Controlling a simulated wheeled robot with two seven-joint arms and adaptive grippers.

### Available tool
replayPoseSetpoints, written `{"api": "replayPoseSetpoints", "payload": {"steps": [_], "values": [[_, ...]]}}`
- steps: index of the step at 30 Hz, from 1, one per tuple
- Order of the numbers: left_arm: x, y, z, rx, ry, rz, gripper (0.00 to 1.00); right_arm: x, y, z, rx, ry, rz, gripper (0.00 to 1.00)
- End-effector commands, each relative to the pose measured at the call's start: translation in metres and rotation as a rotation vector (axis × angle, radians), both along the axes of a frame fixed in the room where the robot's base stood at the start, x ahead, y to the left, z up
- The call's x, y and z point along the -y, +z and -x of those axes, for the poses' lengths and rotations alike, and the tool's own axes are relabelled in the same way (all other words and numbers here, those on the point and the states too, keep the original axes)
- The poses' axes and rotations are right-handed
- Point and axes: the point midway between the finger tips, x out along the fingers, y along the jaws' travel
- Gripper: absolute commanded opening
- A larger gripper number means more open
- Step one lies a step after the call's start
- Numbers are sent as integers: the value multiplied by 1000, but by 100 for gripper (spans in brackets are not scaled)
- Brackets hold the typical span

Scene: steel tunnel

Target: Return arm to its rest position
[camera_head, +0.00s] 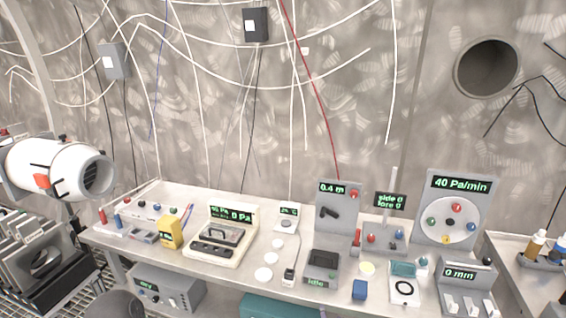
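Neither my left nor my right gripper shows in the head view, and I see no arm of mine over the bench. The bench (222,278) runs across the lower part of the view with instruments standing along it.
A white cylinder (50,168) with a dark round opening juts in at the left. A yellow meter (171,233), a cream case reading 0 Pa (221,240), a grey panel reading 0.4 m (338,207) and a panel reading 40 Pa/min (456,209) stand on the bench. Cables hang behind.

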Motion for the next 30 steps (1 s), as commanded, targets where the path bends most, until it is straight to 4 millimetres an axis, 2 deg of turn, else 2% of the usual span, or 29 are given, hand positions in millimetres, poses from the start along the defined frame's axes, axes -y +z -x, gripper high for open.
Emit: {"api": "replayPoseSetpoints", "payload": {"steps": [1, 3, 8, 14, 18, 24, 27, 30], "values": [[0, 5, 0, 0, 0, 0, 45, 1, -19, 5, -64, 41, 38, 54], [0, 9, 0, 0, 0, 0, 45, 0, -45, 13, -143, 107, 87, 54], [0, 18, 0, 0, 0, 0, 45, -3, -101, 41, -321, 272, 175, 54], [0, 28, 0, 0, 0, 0, 45, -6, -164, 93, -527, 501, 241, 54], [0, 36, 0, 0, 0, 0, 45, -10, -200, 139, -654, 678, 254, 54], [0, 44, 0, 0, 0, 0, 45, -18, -231, 199, -774, 894, 238, 54], [0, 45, 0, 0, 0, 0, 45, -20, -238, 218, -802, 962, 228, 54], [0, 46, 0, 0, 0, 0, 45, -22, -241, 228, -816, 999, 221, 54]]}}
